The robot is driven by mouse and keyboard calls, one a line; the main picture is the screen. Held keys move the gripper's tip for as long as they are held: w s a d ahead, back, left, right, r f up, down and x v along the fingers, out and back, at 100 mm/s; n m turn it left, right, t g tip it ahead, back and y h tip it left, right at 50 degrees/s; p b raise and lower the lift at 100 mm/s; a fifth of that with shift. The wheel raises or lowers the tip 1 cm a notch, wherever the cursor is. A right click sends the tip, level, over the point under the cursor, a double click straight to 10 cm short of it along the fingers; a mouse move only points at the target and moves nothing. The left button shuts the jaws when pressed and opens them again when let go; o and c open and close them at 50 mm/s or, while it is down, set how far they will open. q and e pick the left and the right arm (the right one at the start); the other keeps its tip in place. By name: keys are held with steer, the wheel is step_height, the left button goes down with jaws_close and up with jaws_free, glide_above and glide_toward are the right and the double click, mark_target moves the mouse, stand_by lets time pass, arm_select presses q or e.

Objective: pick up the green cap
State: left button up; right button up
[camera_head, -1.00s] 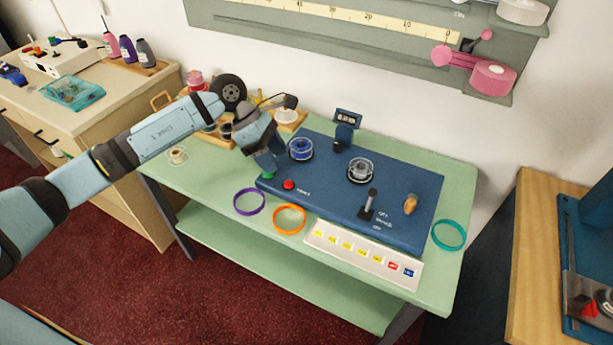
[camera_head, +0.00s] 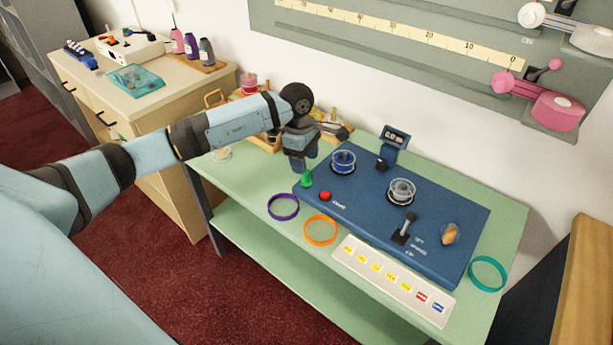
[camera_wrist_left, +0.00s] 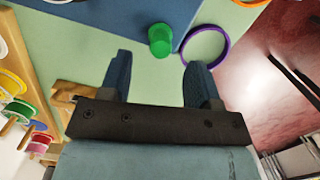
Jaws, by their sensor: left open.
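The green cap (camera_head: 307,179) stands at the left corner of the blue device on the green counter. I cannot tell whether it is on the device's edge or just beside it. My left gripper (camera_head: 299,167) is above and close to the cap, pointing down, open and empty. In the left wrist view the cap (camera_wrist_left: 160,41) shows beyond the fingertips, roughly centred between the two spread fingers (camera_wrist_left: 158,70), and neither finger touches it. My right gripper is not in view.
The blue device (camera_head: 365,215) carries a red button (camera_head: 325,196), a blue-filled dish (camera_head: 343,161) and a lever (camera_head: 406,228). A purple ring (camera_head: 283,219) and an orange ring (camera_head: 305,230) lie in front. A white label strip (camera_head: 352,243) and teal ring (camera_head: 473,270) lie further right.

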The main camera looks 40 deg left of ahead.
mark_target(306, 177)
arm_select(q)
steer(key=f, duration=0.5)
steer(key=shift+d, duration=0.3)
steer(key=shift+c, duration=0.3)
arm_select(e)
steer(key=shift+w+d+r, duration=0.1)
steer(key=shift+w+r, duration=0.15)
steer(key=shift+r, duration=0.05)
arm_select(q)
steer(key=c, duration=0.9)
steer(key=shift+c, duration=0.2)
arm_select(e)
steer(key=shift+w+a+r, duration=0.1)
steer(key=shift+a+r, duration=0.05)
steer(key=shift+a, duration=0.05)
arm_select(q)
steer(key=shift+r, duration=0.1)
